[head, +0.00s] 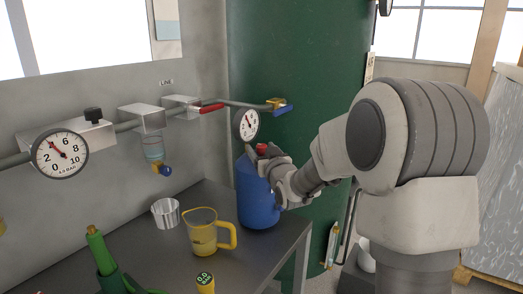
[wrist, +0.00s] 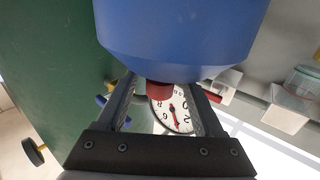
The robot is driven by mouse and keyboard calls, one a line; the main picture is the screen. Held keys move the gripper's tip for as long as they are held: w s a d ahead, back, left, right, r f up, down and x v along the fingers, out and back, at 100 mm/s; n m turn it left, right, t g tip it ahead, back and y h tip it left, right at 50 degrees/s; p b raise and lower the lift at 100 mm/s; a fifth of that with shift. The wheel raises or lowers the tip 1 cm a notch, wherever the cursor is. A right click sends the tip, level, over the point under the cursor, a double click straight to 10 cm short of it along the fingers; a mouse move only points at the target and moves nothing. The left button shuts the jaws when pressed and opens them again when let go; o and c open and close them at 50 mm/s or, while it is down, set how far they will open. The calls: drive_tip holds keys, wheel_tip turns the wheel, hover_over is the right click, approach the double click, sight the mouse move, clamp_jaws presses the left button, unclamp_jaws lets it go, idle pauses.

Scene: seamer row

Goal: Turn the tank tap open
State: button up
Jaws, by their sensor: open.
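The tank tap (head: 281,107) has a brass body and a blue handle. It sits at the right end of a grey pipe, in front of the green tank (head: 300,60). A blue handle also shows in the wrist view (wrist: 103,101), partly behind the left finger. My gripper (head: 271,158) is open beside the upper part of a blue canister (head: 257,197), below the tap and apart from it. In the wrist view, the open fingers (wrist: 162,86) stand on either side of the canister's red cap (wrist: 158,91); contact cannot be told.
A pressure gauge (head: 246,124) hangs just above the canister. A red lever (head: 211,108) is on the pipe to its left. Another gauge (head: 59,153) is on the wall.

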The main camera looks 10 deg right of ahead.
clamp_jaws()
idle(0.4)
